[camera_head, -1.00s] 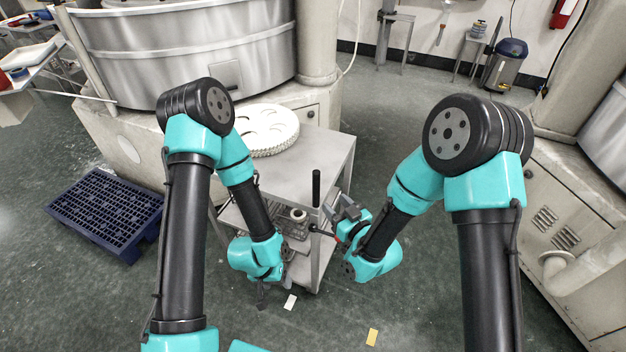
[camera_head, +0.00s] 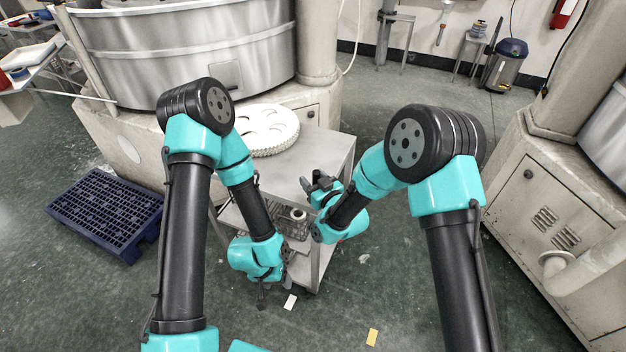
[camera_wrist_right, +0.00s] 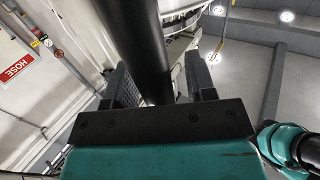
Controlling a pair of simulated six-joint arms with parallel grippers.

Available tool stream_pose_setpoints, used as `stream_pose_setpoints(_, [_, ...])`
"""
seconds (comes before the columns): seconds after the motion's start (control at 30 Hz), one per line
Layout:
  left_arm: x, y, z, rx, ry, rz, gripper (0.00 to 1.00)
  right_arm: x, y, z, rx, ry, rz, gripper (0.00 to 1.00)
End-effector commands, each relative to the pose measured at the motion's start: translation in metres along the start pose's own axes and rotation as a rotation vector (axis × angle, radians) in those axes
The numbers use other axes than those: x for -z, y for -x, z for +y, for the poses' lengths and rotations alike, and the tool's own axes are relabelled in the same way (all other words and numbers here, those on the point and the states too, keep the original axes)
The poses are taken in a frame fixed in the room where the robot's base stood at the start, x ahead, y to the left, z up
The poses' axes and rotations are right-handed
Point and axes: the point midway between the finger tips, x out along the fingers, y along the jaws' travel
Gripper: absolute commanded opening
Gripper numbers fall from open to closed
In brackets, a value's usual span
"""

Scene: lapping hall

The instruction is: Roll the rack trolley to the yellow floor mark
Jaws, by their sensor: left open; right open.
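The rack trolley (camera_head: 326,147) is a grey metal cart with a flat top and lower shelves, standing in the middle of the head view. A yellow floor mark (camera_head: 372,337) lies on the green floor in front, right of the trolley. My right gripper (camera_head: 319,183) is open at the trolley's near right top corner. In the right wrist view a thick black upright post (camera_wrist_right: 137,45) runs between its open fingers; in the head view the gripper hides this post. My left gripper (camera_head: 275,290) is open and empty, low at the trolley's near side.
White toothed discs (camera_head: 268,130) lie on the trolley top. A white floor mark (camera_head: 290,302) is near its front. A blue pallet (camera_head: 105,213) is on the left floor, and a large machine (camera_head: 190,50) stands behind. The floor around the yellow mark looks clear.

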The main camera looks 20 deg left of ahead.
Motion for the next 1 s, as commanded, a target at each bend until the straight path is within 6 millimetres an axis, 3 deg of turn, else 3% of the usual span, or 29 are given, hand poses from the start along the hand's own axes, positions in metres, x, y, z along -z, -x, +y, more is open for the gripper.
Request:
stream_pose_setpoints(0.13, [0.0000, 0.0000, 0.0000, 0.000, 0.000, 0.000, 0.62, -0.0001, 0.0003, 0.0000, 0.000, 0.000, 0.000, 0.49])
stream_pose_setpoints(0.63, [0.0000, 0.0000, 0.0000, 0.000, 0.000, 0.000, 0.62, 0.0000, 0.0005, 0.0000, 0.000, 0.000, 0.000, 0.01])
stream_pose_setpoints(1.0, [0.0000, 0.0000, 0.0000, 0.000, 0.000, 0.000, 0.62, -0.0001, 0.0013, -0.0007, 0.003, 0.000, 0.000, 0.00])
